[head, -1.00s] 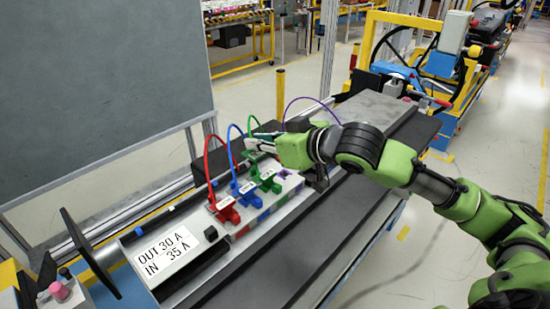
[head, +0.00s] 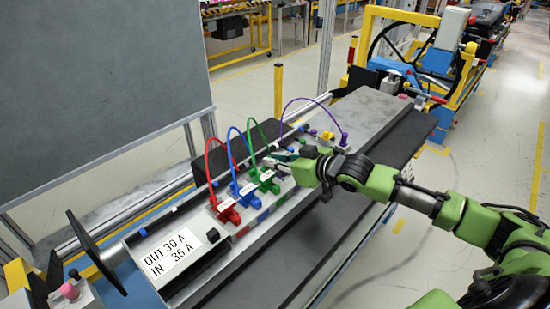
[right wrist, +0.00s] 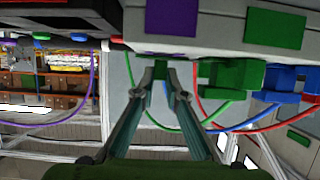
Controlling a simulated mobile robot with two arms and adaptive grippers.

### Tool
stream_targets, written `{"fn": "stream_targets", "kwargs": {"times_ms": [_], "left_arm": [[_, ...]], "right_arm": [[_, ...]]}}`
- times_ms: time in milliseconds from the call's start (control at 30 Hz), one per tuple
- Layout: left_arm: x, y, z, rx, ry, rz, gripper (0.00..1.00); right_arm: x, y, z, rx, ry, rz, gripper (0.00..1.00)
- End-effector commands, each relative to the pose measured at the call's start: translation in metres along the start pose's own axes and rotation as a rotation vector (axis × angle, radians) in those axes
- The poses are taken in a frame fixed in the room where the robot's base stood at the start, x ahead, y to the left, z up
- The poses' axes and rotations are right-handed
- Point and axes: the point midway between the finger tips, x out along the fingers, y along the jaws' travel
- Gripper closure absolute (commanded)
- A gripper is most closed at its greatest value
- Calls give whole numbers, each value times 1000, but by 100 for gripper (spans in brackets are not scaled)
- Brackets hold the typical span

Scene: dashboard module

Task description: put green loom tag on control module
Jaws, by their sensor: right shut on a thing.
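My right gripper (head: 284,160) is beside the green connector (head: 265,181) on the long grey control module (head: 300,186). In the right wrist view the two fingers (right wrist: 160,72) come together at their tips. They are shut on a small green piece, which looks like the green loom tag (right wrist: 159,80) and is mostly hidden by the fingers. The tips are just at the module's face, below a purple square (right wrist: 171,18); I cannot tell whether the tag touches the module. My left gripper is not in view.
A red connector (head: 228,211) and a blue connector (head: 246,192) with looped cables stand left of the green one. A yellow connector (head: 327,136) and a purple cable (head: 305,98) are to the right. A readout plate (head: 171,252) is at the near left.

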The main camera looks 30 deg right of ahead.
Motion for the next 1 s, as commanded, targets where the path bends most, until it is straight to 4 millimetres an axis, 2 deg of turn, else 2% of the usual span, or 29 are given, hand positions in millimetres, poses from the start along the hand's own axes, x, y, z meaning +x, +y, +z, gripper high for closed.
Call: {"fn": "stream_targets", "kwargs": {"times_ms": [167, 200, 233, 600, 733, 1000], "left_arm": [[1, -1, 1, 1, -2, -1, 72], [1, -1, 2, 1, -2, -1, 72], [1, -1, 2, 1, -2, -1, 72], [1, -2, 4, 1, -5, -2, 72], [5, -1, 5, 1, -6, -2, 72], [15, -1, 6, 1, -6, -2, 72]], "right_arm": [[1, 0, 2, 0, 0, 0, 98], [1, 0, 1, 0, 0, 0, 83], [1, 0, 1, 0, 0, 0, 81], [-1, 0, 0, -1, 0, 1, 81], [-12, 2, 2, -1, -2, 3, 81], [-49, 2, 4, -2, -5, 5, 81]]}}
